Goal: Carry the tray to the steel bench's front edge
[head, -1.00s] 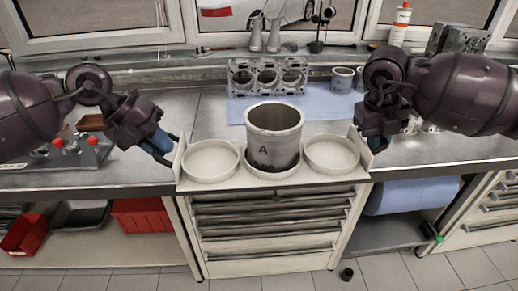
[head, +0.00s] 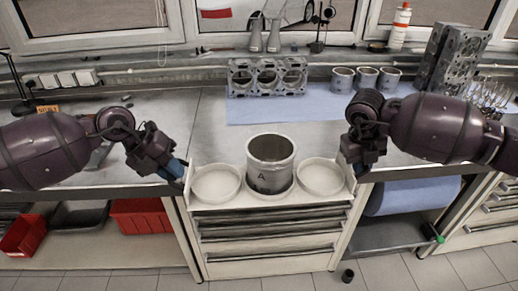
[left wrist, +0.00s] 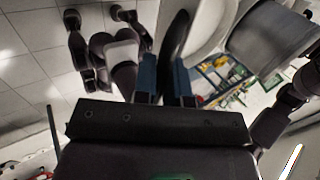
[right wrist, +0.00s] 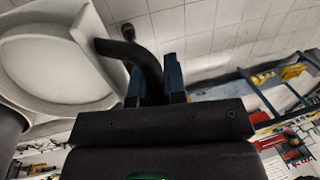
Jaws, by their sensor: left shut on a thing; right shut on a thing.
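The white tray (head: 217,184) has round recesses in a row and is level at the steel bench's front edge (head: 120,190), above the drawers. I cannot tell whether it touches the bench. A grey metal cylinder marked A (head: 270,165) stands upright in its middle recess; the two outer recesses are empty. My left gripper (head: 180,176) is shut on the tray's left handle, a dark curved bar (left wrist: 177,38). My right gripper (head: 357,172) is shut on the right handle (right wrist: 146,62). The tray (right wrist: 60,62) and cylinder (left wrist: 270,42) also show in the wrist views.
An engine block (head: 267,77) and three cylinders (head: 367,78) stand on a blue mat (head: 320,108) behind the tray. A grey metal block (head: 452,60) stands at the back right. Red bins (head: 140,217) sit on the shelf below left. The bench top left of the tray is largely clear.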

